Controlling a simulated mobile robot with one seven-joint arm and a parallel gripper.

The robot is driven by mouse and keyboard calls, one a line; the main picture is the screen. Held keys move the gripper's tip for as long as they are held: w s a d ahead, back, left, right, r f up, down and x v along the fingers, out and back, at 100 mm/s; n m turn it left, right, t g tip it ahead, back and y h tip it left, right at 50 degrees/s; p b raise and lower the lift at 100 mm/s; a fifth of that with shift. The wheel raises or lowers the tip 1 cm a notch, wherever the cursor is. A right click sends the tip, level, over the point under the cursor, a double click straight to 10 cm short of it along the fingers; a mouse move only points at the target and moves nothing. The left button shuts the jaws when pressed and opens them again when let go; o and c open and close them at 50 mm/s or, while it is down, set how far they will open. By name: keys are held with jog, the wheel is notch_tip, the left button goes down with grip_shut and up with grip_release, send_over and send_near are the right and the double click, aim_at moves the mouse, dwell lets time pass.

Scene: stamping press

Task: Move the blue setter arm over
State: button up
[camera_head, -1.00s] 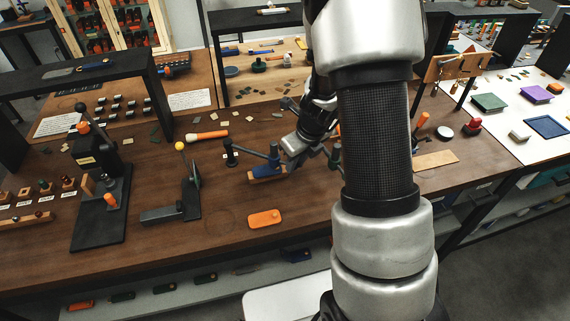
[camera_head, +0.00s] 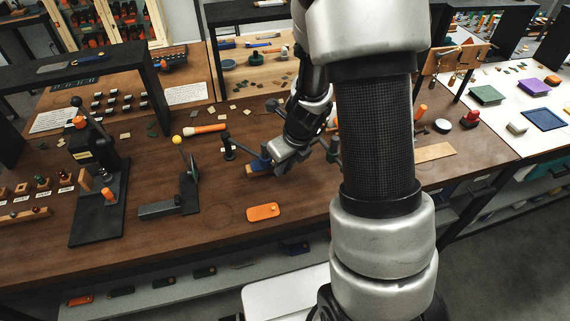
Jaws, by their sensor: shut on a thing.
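The blue setter arm (camera_head: 264,153) stands on a small wooden block (camera_head: 251,170) at the middle of the brown bench. Dark rods with knobs stick out on both sides of it. My gripper (camera_head: 274,157) points down at the blue arm and is shut on it, as far as the view shows. The grey gripper body covers the right part of the arm and block, so the exact contact of the fingers is hidden.
An orange plate (camera_head: 263,212) lies in front. A black lever press with a yellow knob (camera_head: 178,140) and a taller black press (camera_head: 97,205) stand to the left. Clear bench lies around the orange plate.

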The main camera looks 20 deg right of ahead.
jog(key=s+a, duration=0.3)
jog(key=a, duration=0.2)
jog(key=shift+s+a, duration=0.2)
jog(key=shift+a, duration=0.1)
dwell(0.4)
jog(key=shift+f, duration=0.1)
jog(key=shift+p, duration=0.3)
jog(key=s+a+p, duration=0.1)
jog(key=a, duration=0.5)
jog(key=shift+s+a, duration=0.15)
jog(key=shift+a, duration=0.05)
dwell(0.4)
jog(key=shift+a, duration=2.95)
jog(key=o, duration=0.9)
jog(key=shift+w+a, duration=0.15)
jog(key=shift+w, duration=0.05)
